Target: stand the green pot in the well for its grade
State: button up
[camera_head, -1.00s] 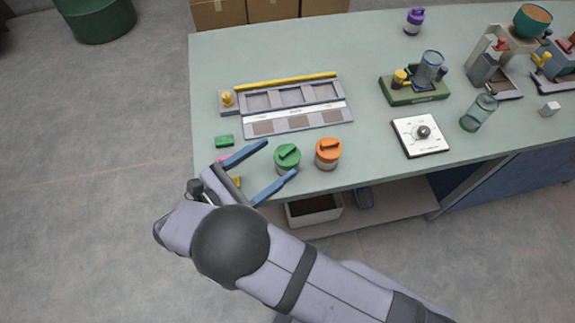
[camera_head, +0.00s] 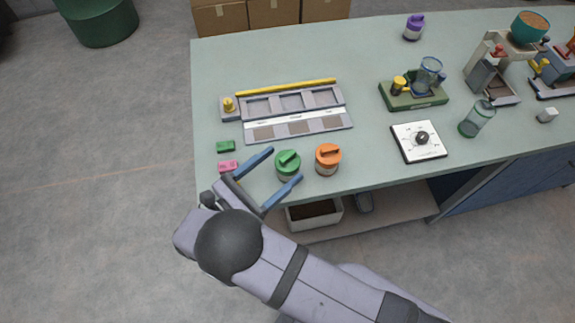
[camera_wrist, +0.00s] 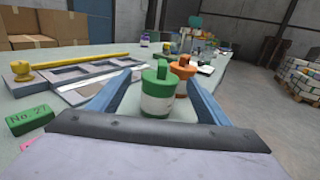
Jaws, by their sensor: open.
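The green pot (camera_head: 288,164) stands upright near the front edge of the bench, its lid with a raised handle. It also shows in the wrist view (camera_wrist: 158,98), with a pale label band. My gripper (camera_head: 285,164) is open, with one blue finger on each side of the green pot; contact cannot be told. The grading tray (camera_head: 262,135) lies behind the pot, with three square wells (camera_head: 291,101), a white strip and brown patches below them. The writing on the strip is too small to read.
An orange pot (camera_head: 327,160) stands close to the right of the green pot. A green block (camera_head: 226,146) and a pink block (camera_head: 228,167) lie to the left. A yellow bar (camera_head: 287,86) runs along the tray's back. A white dial plate (camera_head: 418,141) lies right.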

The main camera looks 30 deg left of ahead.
aim_at(287, 161)
jog(key=shift+p+x, duration=0.65)
jog(key=shift+x, duration=1.1)
jog(key=shift+c, duration=0.4)
jog(key=c, duration=1.2)
jog(key=shift+r, duration=0.15)
jog(key=shift+r+b, duration=1.15)
jog(key=shift+r, duration=3.7)
jog(key=w+a+r+n+y+b, duration=0.1)
jog(key=w+a+n+y+b, duration=0.15)
jog(key=w+a+b, duration=0.6)
jog(key=w+a+n+y+b, duration=0.2)
jog(key=w+a+y+b, duration=0.3)
jog(key=w, duration=0.7)
jog(key=shift+m+h, duration=0.25)
jog(key=shift+h, duration=0.4)
jog(key=shift+s+d+f+b, duration=0.15)
jog(key=shift+d+f, duration=0.2)
jog(key=shift+f, duration=0.7)
jog(key=shift+d+f+b, duration=0.1)
jog(key=shift+d+f, duration=0.2)
jog(key=shift+f, duration=0.7)
jog(key=shift+s+d+f+b, duration=0.15)
jog(key=shift+d+f, duration=0.2)
jog(key=shift+f, duration=0.7)
